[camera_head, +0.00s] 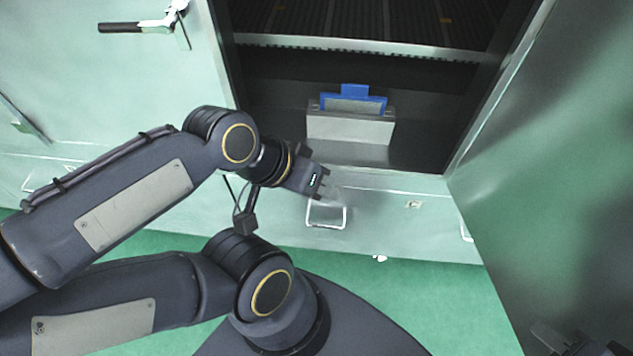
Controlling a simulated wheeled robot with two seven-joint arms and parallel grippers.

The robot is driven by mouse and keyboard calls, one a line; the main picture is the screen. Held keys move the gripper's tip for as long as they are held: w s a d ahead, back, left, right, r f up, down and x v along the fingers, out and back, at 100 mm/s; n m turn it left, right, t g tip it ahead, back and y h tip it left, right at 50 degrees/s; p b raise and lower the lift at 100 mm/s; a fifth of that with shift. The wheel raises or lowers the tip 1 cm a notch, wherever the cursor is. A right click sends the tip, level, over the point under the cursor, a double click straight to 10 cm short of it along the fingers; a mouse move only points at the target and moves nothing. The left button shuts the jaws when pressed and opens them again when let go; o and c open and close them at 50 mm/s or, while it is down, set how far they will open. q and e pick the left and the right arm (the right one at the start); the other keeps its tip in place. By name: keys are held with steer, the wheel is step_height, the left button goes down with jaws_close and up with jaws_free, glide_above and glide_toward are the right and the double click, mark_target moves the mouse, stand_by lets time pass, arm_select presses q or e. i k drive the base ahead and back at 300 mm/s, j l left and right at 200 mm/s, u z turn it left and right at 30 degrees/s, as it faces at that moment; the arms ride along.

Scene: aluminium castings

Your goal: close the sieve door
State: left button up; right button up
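The sieve door (560,170) is a large pale green metal panel standing open along the right side of the opening. The cabinet's dark interior is exposed. My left gripper (333,190) is in front of the cabinet's lower front edge, just above a small metal handle, and apart from the door. Its fingers are small and blurred, so I cannot tell whether they are open. My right gripper (550,338) shows only partly at the bottom right corner, near the door's lower part. Its finger opening and any contact with the door cannot be made out.
Inside the opening a blue-topped grey block (350,125) sits below a ribbed metal edge. A wire handle (326,214) is on the lower front panel. A black-handled latch (140,26) is on the left panel. Green floor (440,300) is clear in front.

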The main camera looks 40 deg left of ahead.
mark_target(543, 193)
steer(key=k+l, duration=0.15)
steer(key=l, duration=0.15)
steer(key=k+l+u, duration=0.1)
steer(key=l+u, duration=0.2)
steer(key=k+l+u, duration=0.25)
steer(key=l, duration=0.15)
steer(key=k+l+u, duration=0.1)
steer(key=l+u, duration=0.55)
steer(key=l, duration=0.2)
steer(key=k+l+u, duration=0.1)
steer(key=l+u, duration=0.2)
steer(key=l, duration=0.2)
steer(key=k+l+u, duration=0.1)
steer(key=l+u, duration=0.25)
steer(key=l, duration=0.15)
steer(key=i+l+u, duration=0.1)
steer(key=l, duration=0.25)
steer(key=i+l+u, duration=0.1)
steer(key=i+l, duration=0.2)
steer(key=l, duration=0.1)
